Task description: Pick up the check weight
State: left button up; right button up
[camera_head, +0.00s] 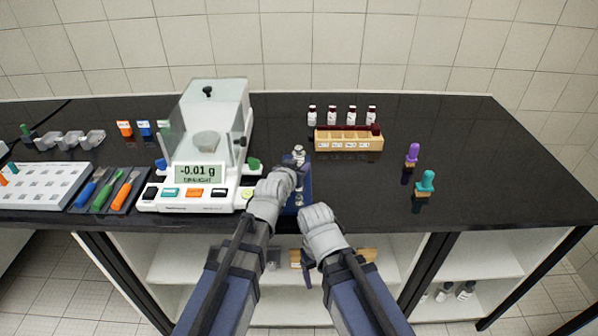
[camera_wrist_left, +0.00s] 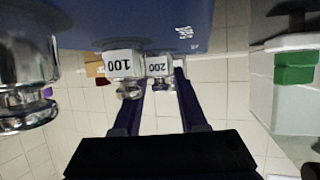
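Several silvery knobbed weights (camera_head: 298,153) stand on a blue block (camera_head: 305,185) right of the balance. Which one is the check weight I cannot tell. In the left wrist view the picture is upside down, with labels 100 (camera_wrist_left: 124,64) and 200 (camera_wrist_left: 158,67) beside the knobs and a large weight (camera_wrist_left: 25,85) at the left edge. My left gripper (camera_wrist_left: 166,85) is open, its fingertips on either side of the small knob by the 200 label; contact is unclear. In the head view its hand hides part of the block. My right gripper (camera_head: 308,272) hangs low before the counter, its opening unclear.
The balance (camera_head: 205,150) with a glass draft shield reads -0.01 g, close left of the block. A wooden vial rack (camera_head: 348,143) stands behind right. Purple (camera_head: 412,154) and teal (camera_head: 425,183) knobbed tools stand at right. The black counter between is clear.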

aim_at(299, 164)
pick_arm(q)
grip_shut()
jog(key=shift+r, duration=0.1)
dwell(0.4)
notch_tip(299, 164, up, 10)
jog(key=p, duration=1)
